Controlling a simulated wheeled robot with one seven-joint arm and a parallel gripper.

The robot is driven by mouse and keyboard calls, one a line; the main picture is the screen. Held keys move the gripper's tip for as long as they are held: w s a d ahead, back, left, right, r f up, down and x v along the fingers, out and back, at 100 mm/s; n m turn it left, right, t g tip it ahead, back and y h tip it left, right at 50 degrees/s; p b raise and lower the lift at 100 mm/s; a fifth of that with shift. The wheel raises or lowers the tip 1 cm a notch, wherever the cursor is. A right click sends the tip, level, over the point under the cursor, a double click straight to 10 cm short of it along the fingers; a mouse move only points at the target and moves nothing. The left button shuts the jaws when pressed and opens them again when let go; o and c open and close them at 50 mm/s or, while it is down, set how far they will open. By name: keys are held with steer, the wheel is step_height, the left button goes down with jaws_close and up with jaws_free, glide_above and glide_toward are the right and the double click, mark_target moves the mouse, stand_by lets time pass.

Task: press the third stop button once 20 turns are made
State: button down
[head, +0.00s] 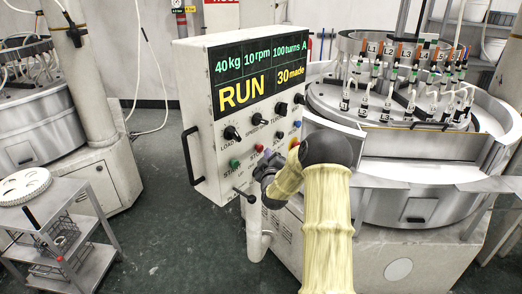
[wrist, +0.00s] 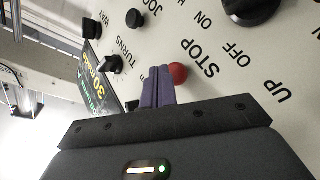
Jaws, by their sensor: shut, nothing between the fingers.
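The control panel (head: 205,130) stands in the middle of the head view. Its screen (head: 258,72) reads 40 kg, 10 rpm, 100 turns, RUN and 30 made. A red button (head: 259,147) sits low on the panel; in the wrist view the red button (wrist: 178,73) is beside the word STOP. My gripper (head: 268,155) is shut and empty at the panel's lower part. In the wrist view my gripper's purple fingertips (wrist: 160,72) are right next to the red button and overlap its edge. I cannot tell whether they touch it.
A green button (head: 235,163), a blue button (head: 297,124) and several black knobs share the panel. The lapping machine (head: 420,185) stands at right, another machine (head: 35,115) at left. A grey trolley (head: 90,240) stands at lower left. Floor between trolley and panel is clear.

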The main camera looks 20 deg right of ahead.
steer(key=shift+w+a+f+b, duration=0.1)
steer(key=shift+w+b, duration=0.15)
steer(key=shift+b, duration=0.2)
steer(key=shift+w+a+b, duration=0.25)
steer(key=shift+w+b, duration=0.1)
steer(key=shift+w, duration=0.2)
stand_by(1.2)
steer(key=shift+s+d+b, duration=0.35)
steer(key=shift+s+b, duration=0.2)
steer(key=shift+s, duration=0.3)
steer(key=s, duration=0.1)
steer(key=s+d+b, duration=0.1)
steer(key=s, duration=0.1)
steer(key=s+d+b, duration=0.1)
steer(key=shift+s, duration=0.25)
stand_by(0.4)
stand_by(0.8)
